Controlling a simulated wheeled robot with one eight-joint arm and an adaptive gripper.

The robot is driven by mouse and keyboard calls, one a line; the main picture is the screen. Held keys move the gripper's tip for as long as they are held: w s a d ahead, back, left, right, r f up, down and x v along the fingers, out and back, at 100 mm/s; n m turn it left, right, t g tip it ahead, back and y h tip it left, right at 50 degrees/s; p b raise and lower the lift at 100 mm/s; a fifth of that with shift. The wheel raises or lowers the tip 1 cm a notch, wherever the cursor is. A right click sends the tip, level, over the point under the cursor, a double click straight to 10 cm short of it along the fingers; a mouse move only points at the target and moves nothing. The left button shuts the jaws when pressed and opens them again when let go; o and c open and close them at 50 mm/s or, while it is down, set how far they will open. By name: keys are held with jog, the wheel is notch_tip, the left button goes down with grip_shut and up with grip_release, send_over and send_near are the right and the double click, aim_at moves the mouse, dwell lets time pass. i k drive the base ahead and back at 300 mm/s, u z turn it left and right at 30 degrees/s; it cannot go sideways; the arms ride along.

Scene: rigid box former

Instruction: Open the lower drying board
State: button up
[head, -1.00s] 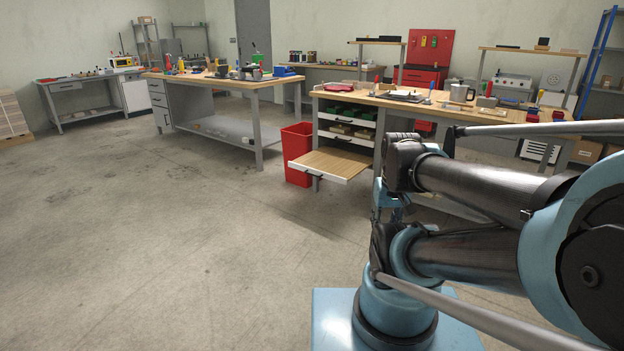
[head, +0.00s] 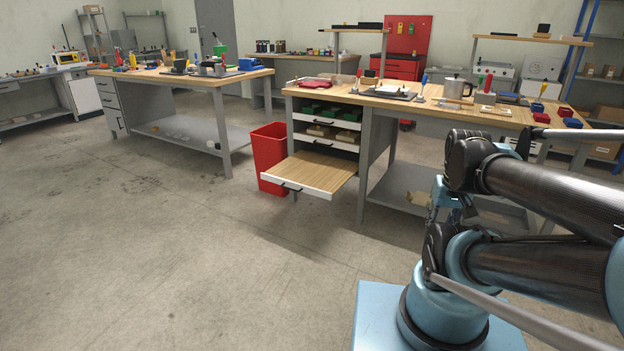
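A wooden board (head: 310,170) with a white front and a black handle (head: 291,187) sticks far out of the near left end of the workbench, low down, and looks like the lower drying board. Above it are two shallower white-fronted levels, the upper (head: 327,122) with green pieces and the lower (head: 326,143) with tan blocks. The board's surface looks bare. My arm fills the right side of the head view, apart from the board. My gripper is not in view, and no contact with the board shows.
A red bin (head: 269,160) stands just left of the board. The workbench top (head: 450,106) holds a metal pot (head: 457,88), tools and small coloured blocks. Another workbench (head: 180,81) stands to the left. The floor (head: 190,260) in front is open.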

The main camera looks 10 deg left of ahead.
aim_at(311, 173)
jog(key=u, duration=0.2)
jog(key=i, duration=0.95)
jog(key=u, duration=0.45)
